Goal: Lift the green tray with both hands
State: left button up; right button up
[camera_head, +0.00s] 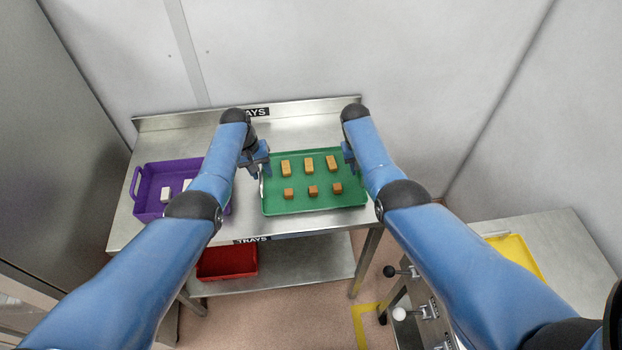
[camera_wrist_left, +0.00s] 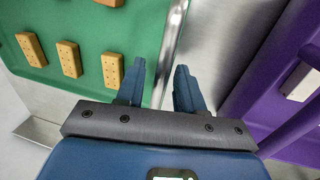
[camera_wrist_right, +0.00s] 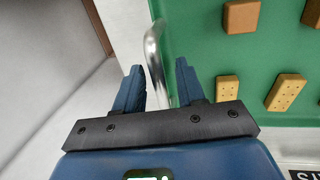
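The green tray (camera_head: 315,202) lies flat on the steel table, with several brown and tan biscuit-like blocks on it in two rows. A metal bar handle runs along each short side. My left gripper (camera_head: 262,172) is at the tray's left side. In the left wrist view its fingers (camera_wrist_left: 160,85) are open, with the left handle (camera_wrist_left: 172,48) between them. My right gripper (camera_head: 348,157) is at the right side, partly hidden by its arm. In the right wrist view its fingers (camera_wrist_right: 158,80) are open, with the right handle (camera_wrist_right: 153,48) between them.
A purple tray (camera_head: 150,188) with white blocks stands close left of the green tray, partly behind my left arm. A red bin (camera_head: 228,262) sits on the lower shelf of the steel table (camera_head: 300,133). A yellow tray (camera_head: 515,252) lies on another bench at right.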

pick_arm(q)
jog(key=shift+c, duration=0.2)
grip_shut()
pick_arm(e)
grip_shut()
pick_arm(q)
jog(key=shift+w+r, duration=0.1)
jog(key=shift+r, duration=0.1)
pick_arm(e)
jog(key=shift+r, duration=0.15)
